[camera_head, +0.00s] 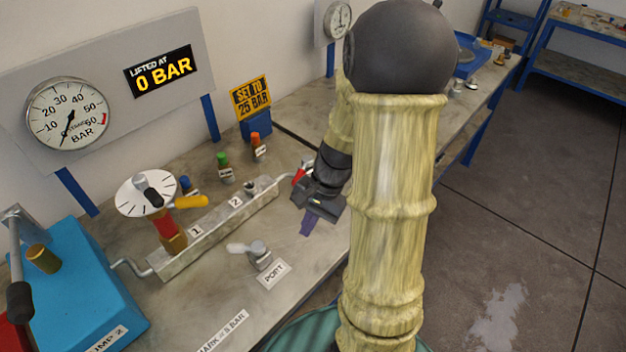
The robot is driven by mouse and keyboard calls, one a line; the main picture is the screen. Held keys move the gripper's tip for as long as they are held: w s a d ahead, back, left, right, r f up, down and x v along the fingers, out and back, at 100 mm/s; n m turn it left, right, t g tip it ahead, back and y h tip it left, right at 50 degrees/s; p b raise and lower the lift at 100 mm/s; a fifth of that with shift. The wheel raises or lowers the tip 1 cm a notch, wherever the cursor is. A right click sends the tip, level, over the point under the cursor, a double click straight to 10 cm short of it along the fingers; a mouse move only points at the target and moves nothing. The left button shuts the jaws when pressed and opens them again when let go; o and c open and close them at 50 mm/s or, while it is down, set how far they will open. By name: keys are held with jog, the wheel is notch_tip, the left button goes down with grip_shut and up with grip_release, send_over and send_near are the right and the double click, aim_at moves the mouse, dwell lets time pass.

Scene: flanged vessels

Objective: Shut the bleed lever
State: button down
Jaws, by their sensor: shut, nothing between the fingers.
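No label that I can read says bleed, so I cannot tell for sure which lever it is. A red lever (299,176) shows at the right end of the grey manifold block (220,228), partly hidden by my gripper. My gripper (307,225) is shut and empty, pointing down over the bench just right of the manifold's end. Whether it touches the red lever cannot be told.
A pale-handled port valve (260,255) stands in front of the manifold. Green, orange and blue capped pieces stand behind it. The blue pump (75,290) is at left. The gauge (68,113) reads low; the display (160,71) says 0 BAR. My arm hides part of the bench.

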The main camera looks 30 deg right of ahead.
aim_at(301, 173)
jog(key=w+d+m+t+y, duration=0.3)
jog(key=d+m+t, duration=0.2)
jog(key=d+m, duration=0.3)
jog(key=w+d+f+m+t+y, duration=0.1)
jog(key=w+d+m+t+y, duration=0.2)
jog(key=d+m+t, duration=0.3)
jog(key=d+m, duration=0.2)
jog(key=d, duration=0.3)
jog(key=shift+w+f+m, duration=0.2)
jog(key=shift+f+m, duration=0.05)
jog(key=shift+m, duration=0.05)
jog(key=shift+w, duration=0.1)
jog(key=p+x, duration=0.2)
jog(key=x, duration=1.2)
